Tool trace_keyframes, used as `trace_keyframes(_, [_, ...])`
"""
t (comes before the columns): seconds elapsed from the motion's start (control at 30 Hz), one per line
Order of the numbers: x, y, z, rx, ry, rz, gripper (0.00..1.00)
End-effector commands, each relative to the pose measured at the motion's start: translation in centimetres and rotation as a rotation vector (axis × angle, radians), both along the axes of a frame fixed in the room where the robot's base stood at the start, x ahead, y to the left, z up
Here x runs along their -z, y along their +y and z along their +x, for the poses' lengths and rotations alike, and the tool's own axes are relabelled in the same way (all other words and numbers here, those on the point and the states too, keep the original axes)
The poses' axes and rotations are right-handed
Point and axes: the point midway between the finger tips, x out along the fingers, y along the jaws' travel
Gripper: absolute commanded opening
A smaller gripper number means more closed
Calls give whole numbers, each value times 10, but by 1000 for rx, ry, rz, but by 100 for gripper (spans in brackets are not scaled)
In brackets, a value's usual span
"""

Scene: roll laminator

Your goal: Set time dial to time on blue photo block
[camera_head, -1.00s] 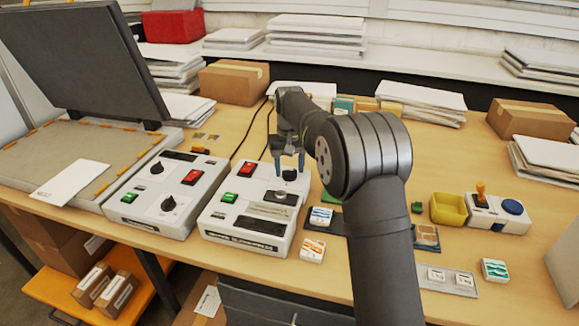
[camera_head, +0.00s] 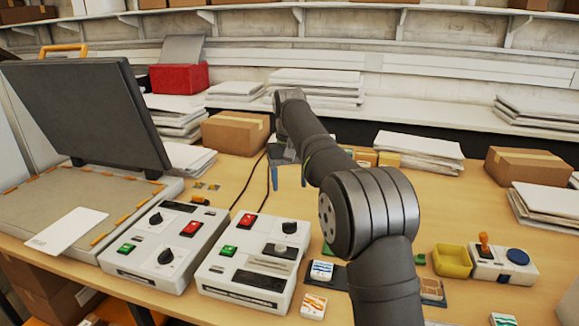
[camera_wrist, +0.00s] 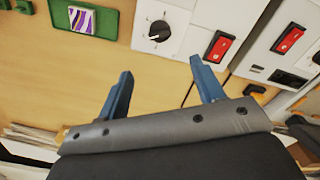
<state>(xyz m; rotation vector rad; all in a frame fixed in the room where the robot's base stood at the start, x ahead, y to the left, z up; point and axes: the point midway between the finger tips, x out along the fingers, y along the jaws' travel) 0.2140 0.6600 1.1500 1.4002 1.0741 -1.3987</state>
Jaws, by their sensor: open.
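A white control box (camera_head: 215,278) on the right carries a black dial (camera_head: 289,227), a red switch (camera_head: 246,221) and a green button (camera_head: 228,251). The same dial shows in the wrist view (camera_wrist: 160,31) on a white ticked face; its numbers are too small to read. A block with a blue picture (camera_head: 321,270) lies on a dark pad right of this box; its time is unreadable. My gripper (camera_head: 289,181) is open and empty, above and behind the box, apart from the dial. Its blue fingers (camera_wrist: 162,88) show spread in the wrist view.
A second control box (camera_head: 140,270) with two black dials stands left. A large press with its lid (camera_head: 85,110) raised is farther left. An orange-picture block (camera_head: 313,306) lies near the front edge. A yellow bin (camera_head: 452,260) and cardboard box (camera_head: 235,132) stand on the table.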

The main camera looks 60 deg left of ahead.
Motion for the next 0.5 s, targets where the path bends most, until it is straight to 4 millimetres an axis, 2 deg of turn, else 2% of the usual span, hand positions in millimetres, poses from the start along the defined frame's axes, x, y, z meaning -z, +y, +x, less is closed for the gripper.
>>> trace_keyframes(0.07, [-16,0,0,0,-1,3,62])
trace_keyframes(0.2, [-33,1,0,0,0,1,62])
trace_keyframes(0.5, [-43,0,0,0,0,-1,62])
